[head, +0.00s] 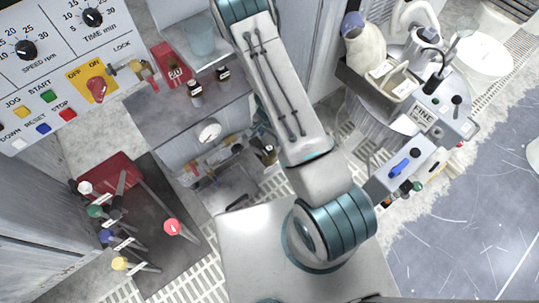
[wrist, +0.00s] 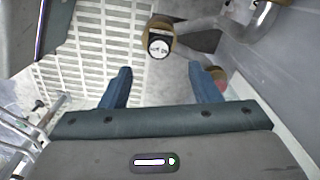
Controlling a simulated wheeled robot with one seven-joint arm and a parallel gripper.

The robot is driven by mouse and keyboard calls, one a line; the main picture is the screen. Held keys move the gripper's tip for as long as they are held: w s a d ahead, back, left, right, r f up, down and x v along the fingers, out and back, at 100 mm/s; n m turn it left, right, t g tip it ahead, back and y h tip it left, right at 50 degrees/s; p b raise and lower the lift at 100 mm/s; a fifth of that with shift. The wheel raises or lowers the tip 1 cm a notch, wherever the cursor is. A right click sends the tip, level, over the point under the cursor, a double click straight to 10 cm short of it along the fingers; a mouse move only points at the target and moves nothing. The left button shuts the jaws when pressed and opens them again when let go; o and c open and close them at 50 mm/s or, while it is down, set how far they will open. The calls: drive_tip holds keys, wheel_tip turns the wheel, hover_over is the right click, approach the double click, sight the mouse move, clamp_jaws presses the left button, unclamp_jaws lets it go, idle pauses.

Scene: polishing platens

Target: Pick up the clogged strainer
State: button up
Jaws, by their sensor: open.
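My gripper (wrist: 160,70) shows in the wrist view as two blue fingers spread wide, with nothing between them. Beyond the fingertips, near the top middle, is a brass-coloured fitting (wrist: 151,28) with a round white face and dark marks too small to read. It lies apart from the fingers, by the edge of a white slatted grating. It may be the strainer, but I cannot tell for sure. In the head view my arm crosses the middle and my gripper is hidden. I cannot make out a clear strainer there.
A control panel (head: 50,70) with knobs and buttons is at upper left. A rack of coloured-knob levers (head: 120,225) stands at lower left. A round-based machine with a FINE label (head: 422,116) is at right. Dark bottles (head: 195,88) stand on a shelf. A grey wall (wrist: 285,65) borders the wrist view's right.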

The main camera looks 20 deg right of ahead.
sight(269, 148)
wheel_tip(269, 148, down, 8)
drive_tip(key=b, duration=0.4)
drive_tip(key=shift+s+a+f, duration=0.1)
drive_tip(key=shift+s+f, duration=0.05)
drive_tip(key=c, duration=1.1)
